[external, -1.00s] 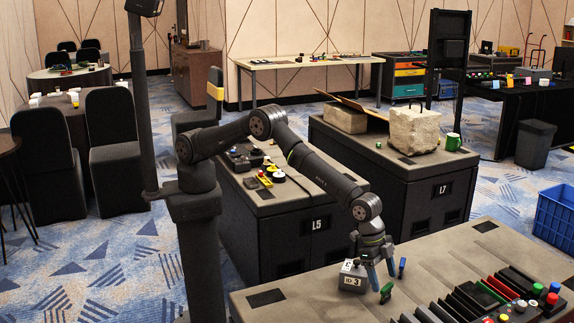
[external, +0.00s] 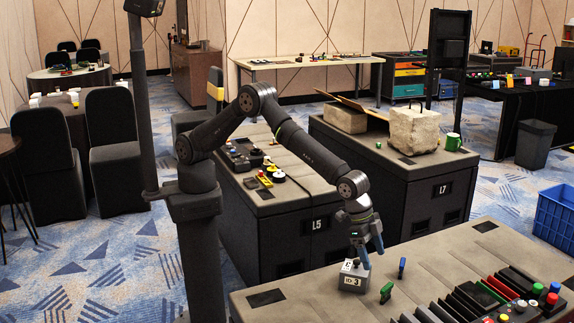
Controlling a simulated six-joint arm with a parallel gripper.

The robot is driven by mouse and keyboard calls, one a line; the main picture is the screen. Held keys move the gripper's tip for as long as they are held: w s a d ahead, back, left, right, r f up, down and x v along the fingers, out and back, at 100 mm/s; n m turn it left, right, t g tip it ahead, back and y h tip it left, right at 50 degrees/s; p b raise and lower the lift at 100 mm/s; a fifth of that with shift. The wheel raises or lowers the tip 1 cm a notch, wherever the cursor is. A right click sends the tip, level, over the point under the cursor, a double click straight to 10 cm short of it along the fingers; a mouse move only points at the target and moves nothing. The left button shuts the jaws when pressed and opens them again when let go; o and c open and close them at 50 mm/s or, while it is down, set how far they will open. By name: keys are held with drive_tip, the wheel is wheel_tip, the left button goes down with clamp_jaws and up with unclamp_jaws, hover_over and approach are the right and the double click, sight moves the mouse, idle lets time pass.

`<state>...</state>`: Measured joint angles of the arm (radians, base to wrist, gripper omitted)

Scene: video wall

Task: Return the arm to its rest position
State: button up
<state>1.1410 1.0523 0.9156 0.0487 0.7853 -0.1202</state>
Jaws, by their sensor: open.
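My gripper (external: 369,259) hangs at the end of my arm in the external view, fingers pointing down. It is open and looks empty. It is over the near grey table, just above and behind a small grey block marked C and 3 (external: 352,277). The picture does not show clearly whether a fingertip touches that block. My arm rises from its dark column, bends at a raised elbow and slopes down to the right.
A green piece (external: 386,292) and a blue piece (external: 402,267) stand right of the gripper on the near table (external: 300,303). Cabinet L5 (external: 312,240) and cabinet L7 (external: 440,195) stand behind.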

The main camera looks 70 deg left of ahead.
drive_tip(key=w+a+n+t+y, duration=0.1)
drive_tip(key=w+a+n, duration=0.2)
drive_tip(key=w+a, duration=1)
drive_tip(key=w+a+n+y, duration=0.1)
drive_tip(key=w+a+n, duration=0.3)
drive_tip(key=w+a, duration=0.9)
drive_tip(key=w, duration=0.5)
drive_tip(key=shift+a+t, duration=0.15)
drive_tip(key=shift+t, duration=0.25)
